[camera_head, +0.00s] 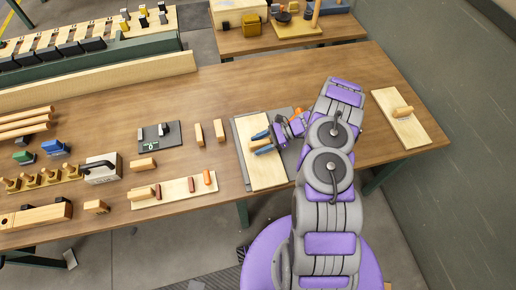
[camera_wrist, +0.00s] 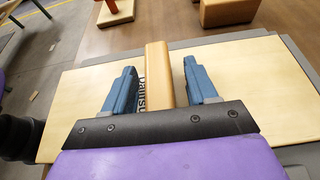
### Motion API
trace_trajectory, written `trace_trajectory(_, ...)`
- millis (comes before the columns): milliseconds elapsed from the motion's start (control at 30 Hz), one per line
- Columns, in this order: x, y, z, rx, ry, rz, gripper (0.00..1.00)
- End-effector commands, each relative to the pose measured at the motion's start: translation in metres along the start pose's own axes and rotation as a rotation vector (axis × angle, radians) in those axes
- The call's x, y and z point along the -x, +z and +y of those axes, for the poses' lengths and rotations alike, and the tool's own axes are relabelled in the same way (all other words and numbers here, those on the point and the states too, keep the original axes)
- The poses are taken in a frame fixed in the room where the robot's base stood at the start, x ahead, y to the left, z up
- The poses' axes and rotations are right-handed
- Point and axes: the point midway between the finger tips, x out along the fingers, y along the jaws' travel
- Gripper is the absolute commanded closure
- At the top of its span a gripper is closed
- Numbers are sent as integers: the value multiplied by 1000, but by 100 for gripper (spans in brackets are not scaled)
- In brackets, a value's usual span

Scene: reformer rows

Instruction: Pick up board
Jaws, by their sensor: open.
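A pale wooden board (camera_head: 266,175) lies flat on a grey mat (camera_head: 243,170) near the table's front edge. In the wrist view the board (camera_wrist: 255,70) spans most of the picture, with an upright wooden handle bar (camera_wrist: 157,60) across its middle. In the wrist view the fingers (camera_wrist: 160,75) stand on either side of the handle, with a gap at each side. A second pale board (camera_head: 385,99) with a round handle lies at the table's right end.
Two small wooden blocks (camera_head: 199,134) and a dark tray (camera_head: 153,139) lie left of the mat. A pale strip (camera_head: 145,197) with coloured pegs lies at the front. A green-grey wall (camera_head: 450,110) borders the right side. The table's back middle is clear.

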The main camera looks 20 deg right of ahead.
Motion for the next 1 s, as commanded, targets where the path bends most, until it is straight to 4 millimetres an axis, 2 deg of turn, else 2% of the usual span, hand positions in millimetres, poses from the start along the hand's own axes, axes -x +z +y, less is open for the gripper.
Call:
trace_trajectory(267, -9, 1, -1, 1, -3, 9, 44)
trace_trajectory(833, -6, 0, 0, 0, -2, 4, 98)
trace_trajectory(1000, -8, 0, -1, 0, -2, 7, 100)
